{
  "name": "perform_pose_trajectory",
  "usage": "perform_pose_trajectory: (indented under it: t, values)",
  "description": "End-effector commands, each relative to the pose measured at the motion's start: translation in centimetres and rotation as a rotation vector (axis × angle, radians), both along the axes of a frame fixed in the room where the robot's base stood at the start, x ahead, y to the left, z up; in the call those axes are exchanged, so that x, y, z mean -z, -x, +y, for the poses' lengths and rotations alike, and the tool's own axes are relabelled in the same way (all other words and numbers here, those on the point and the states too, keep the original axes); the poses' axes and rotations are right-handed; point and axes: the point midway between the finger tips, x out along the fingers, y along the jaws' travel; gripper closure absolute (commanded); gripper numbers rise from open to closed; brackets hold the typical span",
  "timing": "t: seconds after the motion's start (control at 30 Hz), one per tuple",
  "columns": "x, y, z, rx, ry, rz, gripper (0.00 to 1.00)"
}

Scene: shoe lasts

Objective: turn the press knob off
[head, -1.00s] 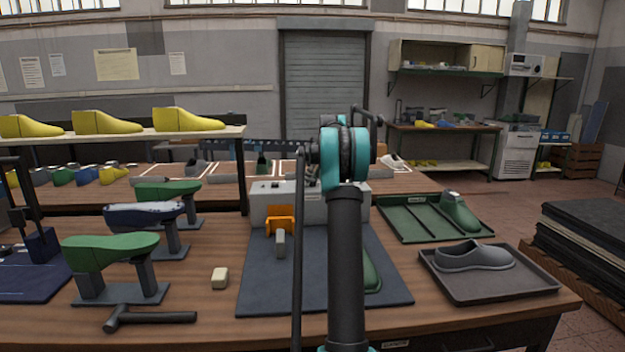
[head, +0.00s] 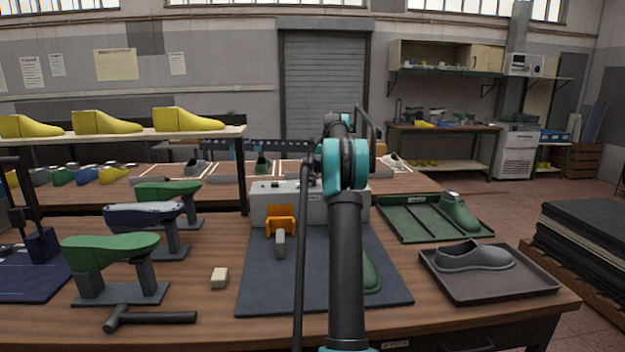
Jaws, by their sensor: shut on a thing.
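The press appears to be the pale grey box (head: 262,205) at the back of a dark mat on the workbench. An orange bracket (head: 281,221) is on its front, with a short grey block (head: 280,243) below it. Small dark fittings (head: 275,186) show on its top left; I cannot tell whether one is the knob. My arm rises in front of the press and covers its right-middle part.
Green lasts on stands (head: 110,252) and a hammer (head: 150,318) are at left. A small cream block (head: 220,278) lies beside the dark mat (head: 262,290). A green tray (head: 405,228) and a dark tray with a grey shoe (head: 472,256) are at right. A green last (head: 371,272) is partly hidden.

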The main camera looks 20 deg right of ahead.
Motion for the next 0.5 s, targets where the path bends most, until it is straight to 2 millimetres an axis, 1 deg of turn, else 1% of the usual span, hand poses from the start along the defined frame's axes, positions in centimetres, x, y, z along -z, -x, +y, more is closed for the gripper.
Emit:
perform_pose_trajectory:
  t: [0.2,0.5]
  values:
    - [0.01,-0.18,-0.11,-0.176,0.0,-0.001,0.95]
    - [-0.01,-0.24,-0.12,-0.349,0.0,-0.001,0.95]
